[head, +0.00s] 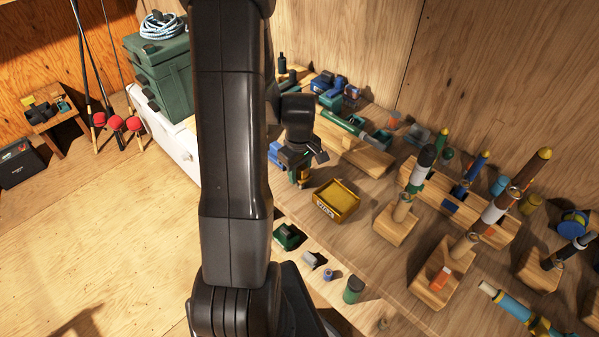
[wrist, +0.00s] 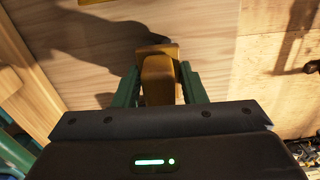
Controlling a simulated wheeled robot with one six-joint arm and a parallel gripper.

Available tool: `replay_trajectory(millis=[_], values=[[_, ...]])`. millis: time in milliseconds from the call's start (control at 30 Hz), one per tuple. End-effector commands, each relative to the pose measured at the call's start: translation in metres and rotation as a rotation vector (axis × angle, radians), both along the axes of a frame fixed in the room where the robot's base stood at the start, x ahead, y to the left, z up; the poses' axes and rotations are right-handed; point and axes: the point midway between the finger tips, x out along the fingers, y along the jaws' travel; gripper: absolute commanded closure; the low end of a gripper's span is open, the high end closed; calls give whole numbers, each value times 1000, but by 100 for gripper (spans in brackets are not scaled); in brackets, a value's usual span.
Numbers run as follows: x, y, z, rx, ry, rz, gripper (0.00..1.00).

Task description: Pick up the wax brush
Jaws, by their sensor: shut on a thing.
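My gripper (head: 303,176) is at the end of the arm, over the left part of the workbench, just left of the yellow wax box. In the wrist view its two green fingers (wrist: 160,88) are shut on the wax brush (wrist: 159,78), a tan-brown wooden piece with a wider far end. In the head view only a small orange-brown bit of the brush shows under the jaws. The near part of the brush is hidden behind the gripper body. I cannot tell whether it touches the bench.
The yellow wax box (head: 338,201) stands close to the right of my gripper. Wooden blocks holding upright floats, one block (head: 393,226) among them, crowd the right. A green tool cradle (head: 352,128) lies behind. Small items, including a green jar (head: 353,290), line a lower ledge.

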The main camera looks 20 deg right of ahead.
Motion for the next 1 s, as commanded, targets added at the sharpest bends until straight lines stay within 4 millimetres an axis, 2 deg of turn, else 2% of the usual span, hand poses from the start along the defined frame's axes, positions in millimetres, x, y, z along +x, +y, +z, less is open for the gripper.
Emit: replay_trajectory(millis=[233,500,700,1000], values=[[1,-1,17,-2,-5,0,86],[1,-1,63,-3,-6,0,86],[1,0,90,-2,-4,0,86],[0,0,101,0,0,0,86]])
